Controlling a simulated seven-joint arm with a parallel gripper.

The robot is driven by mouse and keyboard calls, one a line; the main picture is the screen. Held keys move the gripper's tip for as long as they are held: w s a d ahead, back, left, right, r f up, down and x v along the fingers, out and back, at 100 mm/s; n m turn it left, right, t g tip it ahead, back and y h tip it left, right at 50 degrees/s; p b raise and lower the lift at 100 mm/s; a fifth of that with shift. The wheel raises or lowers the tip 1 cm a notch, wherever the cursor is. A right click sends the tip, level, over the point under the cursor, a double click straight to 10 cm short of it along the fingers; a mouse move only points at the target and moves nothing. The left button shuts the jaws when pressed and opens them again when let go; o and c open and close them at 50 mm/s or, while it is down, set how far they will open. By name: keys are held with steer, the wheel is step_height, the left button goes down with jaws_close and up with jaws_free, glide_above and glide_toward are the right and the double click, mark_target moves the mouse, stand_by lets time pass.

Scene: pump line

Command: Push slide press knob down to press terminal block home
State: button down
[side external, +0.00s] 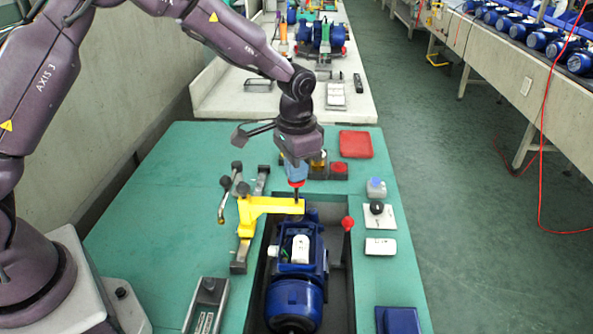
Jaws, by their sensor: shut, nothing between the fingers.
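The yellow slide press arm (268,205) reaches right from its grey rail over the dark recess. A red knob (296,183) stands on a thin dark rod above the arm's right end. My gripper (295,175) points straight down with its blue fingers shut, right above the knob; they appear to touch, but the exact contact is too small to tell. The white terminal block (300,248) sits on top of the blue motor (295,290), in front of the arm's end in the picture. Whether the rod's lower end meets the block cannot be told.
A ball-ended lever (222,210) stands left of the press. A red tray (355,144) and small parts lie at the back and right. The green bench top (150,230) is mostly clear at left.

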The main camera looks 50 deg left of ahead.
mark_target(297, 186)
steer(key=shift+f, duration=1.05)
stand_by(0.4)
steer(key=shift+f, duration=1.05)
stand_by(0.4)
stand_by(0.5)
